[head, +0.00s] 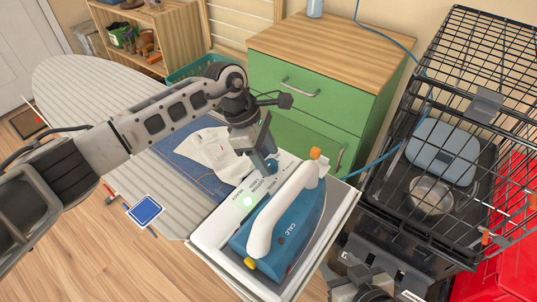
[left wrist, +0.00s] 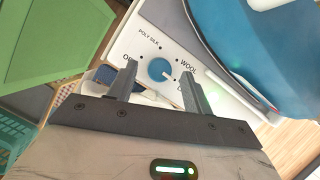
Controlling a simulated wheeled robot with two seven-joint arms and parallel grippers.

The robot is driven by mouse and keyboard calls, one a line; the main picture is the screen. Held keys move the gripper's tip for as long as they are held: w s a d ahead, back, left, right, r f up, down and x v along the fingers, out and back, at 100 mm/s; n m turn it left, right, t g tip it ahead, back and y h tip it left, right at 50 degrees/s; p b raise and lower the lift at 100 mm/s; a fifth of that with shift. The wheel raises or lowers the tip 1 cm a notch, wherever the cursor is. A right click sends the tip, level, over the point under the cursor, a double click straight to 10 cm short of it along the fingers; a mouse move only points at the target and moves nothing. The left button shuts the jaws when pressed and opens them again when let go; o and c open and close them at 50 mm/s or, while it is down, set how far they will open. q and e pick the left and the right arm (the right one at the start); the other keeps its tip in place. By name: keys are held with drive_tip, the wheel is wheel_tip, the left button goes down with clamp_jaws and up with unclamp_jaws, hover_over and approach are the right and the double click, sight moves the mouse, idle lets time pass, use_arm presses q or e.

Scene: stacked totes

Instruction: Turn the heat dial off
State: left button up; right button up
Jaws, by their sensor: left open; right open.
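The heat dial (left wrist: 158,69) is a round blue knob with a white mark that points to the lower right in the left wrist view. It sits on a white panel (left wrist: 133,45) printed POLY SILK and WOOL, with two more labels partly hidden behind the fingers. My left gripper (left wrist: 160,88) is open, one finger on each side of the dial in this view; I cannot tell whether they touch it. In the head view my left gripper (head: 262,163) points down at the panel's far end, by the blue dial (head: 271,166). My right gripper's fingers are not visible.
A blue and white iron (head: 287,226) rests on the white station (head: 212,232), right beside the panel. A striped ironing board (head: 85,92) lies left, with folded cloths. A green drawer unit (head: 305,90) and black wire cage (head: 455,60) stand behind.

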use_arm(q)
drive_tip(key=shift+d+f, duration=0.25)
drive_tip(key=shift+f, duration=0.4)
drive_tip(key=c, duration=1)
drive_tip(key=shift+o, duration=0.2)
